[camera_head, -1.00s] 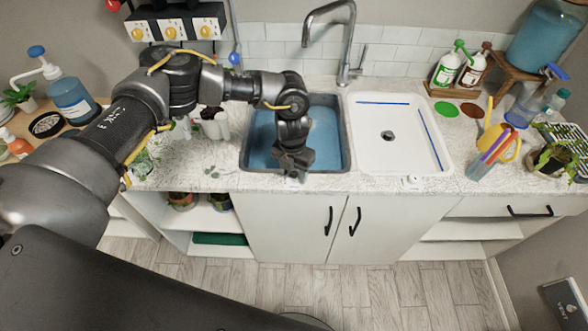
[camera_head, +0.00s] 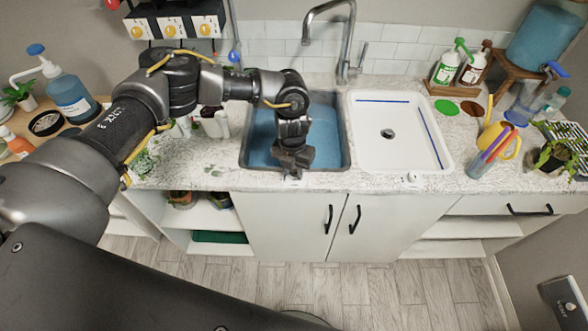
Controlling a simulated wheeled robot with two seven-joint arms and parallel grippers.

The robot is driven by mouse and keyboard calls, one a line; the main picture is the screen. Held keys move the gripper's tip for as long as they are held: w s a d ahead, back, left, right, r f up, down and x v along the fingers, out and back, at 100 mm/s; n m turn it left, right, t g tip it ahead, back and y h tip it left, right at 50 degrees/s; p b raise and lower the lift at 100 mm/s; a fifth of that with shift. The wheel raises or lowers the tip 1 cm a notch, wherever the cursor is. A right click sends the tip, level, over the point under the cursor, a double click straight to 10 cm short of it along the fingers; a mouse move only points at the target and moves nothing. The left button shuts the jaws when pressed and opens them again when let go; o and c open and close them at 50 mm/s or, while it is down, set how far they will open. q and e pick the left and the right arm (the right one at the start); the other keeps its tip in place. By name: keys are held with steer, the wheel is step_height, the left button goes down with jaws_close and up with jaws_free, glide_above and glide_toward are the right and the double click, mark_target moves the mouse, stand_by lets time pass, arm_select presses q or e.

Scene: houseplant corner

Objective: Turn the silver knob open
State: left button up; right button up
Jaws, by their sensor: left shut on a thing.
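My left gripper (camera_head: 293,168) comes down over the front rim of the blue water-filled sink (camera_head: 322,150). It is shut on a small fitting at the counter's front edge, which I take to be the silver knob. The jaws cover most of it; only a pale bit of its base (camera_head: 292,177) shows below them, so its turn angle cannot be told. A similar small white fitting with a knob (camera_head: 411,179) sits on the front edge before the white sink (camera_head: 365,150), apart from the gripper. My right gripper is not in view.
A tall faucet (camera_head: 349,50) stands behind the sinks. A panel with yellow knobs (camera_head: 172,30) hangs at the upper left. Bottles (camera_head: 447,68) stand at the back right, and a yellow can (camera_head: 503,138) at the right.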

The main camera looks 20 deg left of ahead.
arm_select(q)
steer(key=n, duration=0.4)
steer(key=shift+p, duration=0.3)
steer(key=n+p, duration=0.1)
steer(key=n, duration=0.2)
steer(key=shift+r+n, duration=0.1)
steer(key=shift+n, duration=0.3)
steer(key=n+p, duration=0.4)
steer(key=n, duration=0.1)
steer(key=shift+r, duration=0.1)
steer(key=shift+n+p, duration=1.4)
steer(key=shift+n, duration=0.7)
steer(key=o, duration=1)
steer(key=shift+f, duration=0.2)
steer(key=shift+r, duration=0.15)
